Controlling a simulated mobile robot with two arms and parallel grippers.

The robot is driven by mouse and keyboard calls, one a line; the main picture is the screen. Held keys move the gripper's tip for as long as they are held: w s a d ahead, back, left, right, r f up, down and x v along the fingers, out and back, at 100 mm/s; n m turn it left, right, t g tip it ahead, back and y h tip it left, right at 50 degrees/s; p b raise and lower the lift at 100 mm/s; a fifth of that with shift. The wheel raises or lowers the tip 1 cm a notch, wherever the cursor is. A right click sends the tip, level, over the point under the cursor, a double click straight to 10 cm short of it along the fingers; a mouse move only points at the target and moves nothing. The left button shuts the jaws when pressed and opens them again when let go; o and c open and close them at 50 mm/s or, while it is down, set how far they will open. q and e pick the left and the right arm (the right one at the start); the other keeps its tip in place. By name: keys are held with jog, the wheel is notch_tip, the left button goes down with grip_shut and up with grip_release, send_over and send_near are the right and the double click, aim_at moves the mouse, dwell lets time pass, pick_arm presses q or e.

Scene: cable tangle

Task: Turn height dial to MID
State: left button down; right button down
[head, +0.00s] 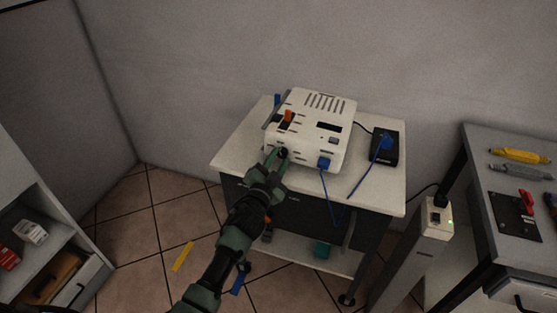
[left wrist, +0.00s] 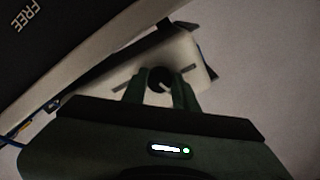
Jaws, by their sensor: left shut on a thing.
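A white machine (head: 337,106) with a slotted top stands on a small white-topped cabinet. A dark round dial (head: 284,152) sits low on its front left corner. My left gripper (head: 279,157) reaches up to it from below. In the left wrist view the dark dial (left wrist: 157,76) sits between my two green fingers, which are shut on it. A light mark shows on the dial, but its setting and any labels around it are too small to read. My right gripper is out of view.
An orange switch (head: 287,115) is on the machine, and a blue plug (head: 324,162) with a hanging blue cable is at its front. A black box (head: 385,147) stands to the right. A grey bench (head: 483,140) with tools is farther right.

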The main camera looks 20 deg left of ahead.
pick_arm(q)
jog(key=shift+s+a+f, duration=0.1)
jog(key=shift+s+f, duration=0.05)
jog(key=shift+f, duration=0.65)
jog(key=c, duration=1.1)
grip_release()
jog(key=shift+r, duration=0.15)
jog(key=s, duration=0.7)
jog(key=shift+s+a, duration=0.2)
jog(key=shift+s, duration=0.1)
